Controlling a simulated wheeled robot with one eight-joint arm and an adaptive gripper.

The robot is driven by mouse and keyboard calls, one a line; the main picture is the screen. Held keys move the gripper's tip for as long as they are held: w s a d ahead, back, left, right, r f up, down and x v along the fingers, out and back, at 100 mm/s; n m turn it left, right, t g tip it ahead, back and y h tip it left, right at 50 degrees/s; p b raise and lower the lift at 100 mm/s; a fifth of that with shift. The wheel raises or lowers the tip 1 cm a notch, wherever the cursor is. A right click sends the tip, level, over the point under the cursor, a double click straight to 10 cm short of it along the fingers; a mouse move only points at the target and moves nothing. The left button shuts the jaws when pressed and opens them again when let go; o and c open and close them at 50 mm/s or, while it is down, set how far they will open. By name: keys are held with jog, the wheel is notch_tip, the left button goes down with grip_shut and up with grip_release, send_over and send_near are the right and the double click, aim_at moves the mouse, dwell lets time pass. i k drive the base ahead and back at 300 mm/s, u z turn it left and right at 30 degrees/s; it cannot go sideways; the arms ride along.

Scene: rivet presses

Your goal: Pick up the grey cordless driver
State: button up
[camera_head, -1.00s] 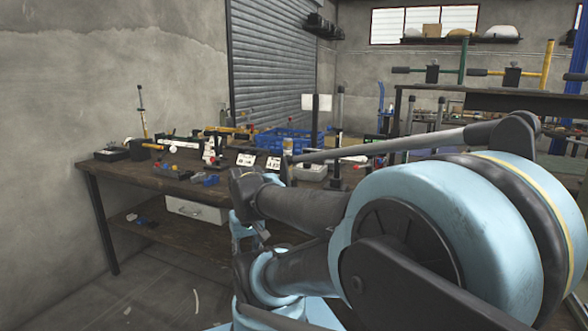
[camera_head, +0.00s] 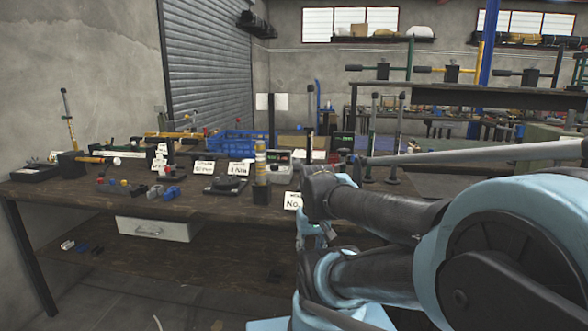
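I cannot make out a grey cordless driver for certain among the small items on the dark workbench (camera_head: 120,204). My light blue and dark grey arm fills the right side of the view and covers the right part of the bench. I cannot pick out the fingers of my gripper.
A light drawer (camera_head: 152,229) hangs below. Bare floor shows at lower left.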

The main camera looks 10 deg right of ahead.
aim_at(260, 146)
jog(key=z, duration=1.45)
jog(key=k, duration=0.95)
jog(key=u, duration=1.3)
jog(key=i, duration=1)
